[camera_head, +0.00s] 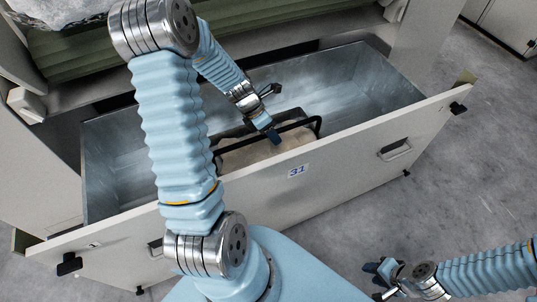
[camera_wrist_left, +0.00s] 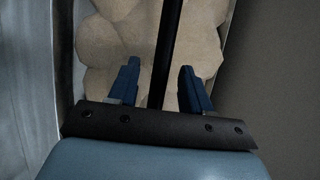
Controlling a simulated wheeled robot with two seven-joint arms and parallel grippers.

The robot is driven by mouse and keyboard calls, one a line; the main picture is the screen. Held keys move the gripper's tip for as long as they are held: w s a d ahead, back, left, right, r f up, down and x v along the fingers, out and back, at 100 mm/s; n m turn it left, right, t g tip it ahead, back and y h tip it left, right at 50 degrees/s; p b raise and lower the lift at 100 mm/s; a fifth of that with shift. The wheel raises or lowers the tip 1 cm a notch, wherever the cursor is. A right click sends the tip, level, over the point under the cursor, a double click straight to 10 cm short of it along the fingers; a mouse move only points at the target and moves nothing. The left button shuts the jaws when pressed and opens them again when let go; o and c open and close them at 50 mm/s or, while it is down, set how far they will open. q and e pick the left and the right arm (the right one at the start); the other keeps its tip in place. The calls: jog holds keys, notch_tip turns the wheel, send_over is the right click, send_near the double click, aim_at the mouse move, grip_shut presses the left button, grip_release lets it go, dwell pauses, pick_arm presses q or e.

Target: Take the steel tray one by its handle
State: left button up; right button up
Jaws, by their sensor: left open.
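The tray with a black bar handle (camera_head: 292,127) sits inside the open drawer, filled with beige lumps (camera_head: 250,152). Most of the tray's walls are hidden by the drawer front and my arm. My left gripper (camera_head: 274,113) reaches down into the drawer at the handle. In the left wrist view its two blue fingers (camera_wrist_left: 159,80) are apart, with the black handle bar (camera_wrist_left: 170,45) running between them and a gap on each side. Beige lumps (camera_wrist_left: 105,50) lie beneath. My right gripper (camera_head: 375,281) is at the lower right, outside the drawer, empty, its fingers apart.
The drawer's right part (camera_head: 370,85) is empty. Grey floor (camera_head: 470,190) is clear at right.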

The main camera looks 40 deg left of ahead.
pick_arm(q)
jog(key=x, duration=0.2)
jog(key=shift+w+f, duration=0.15)
jog(key=shift+f, duration=0.2)
grip_shut()
jog(key=shift+r, duration=0.1)
dwell(1.0)
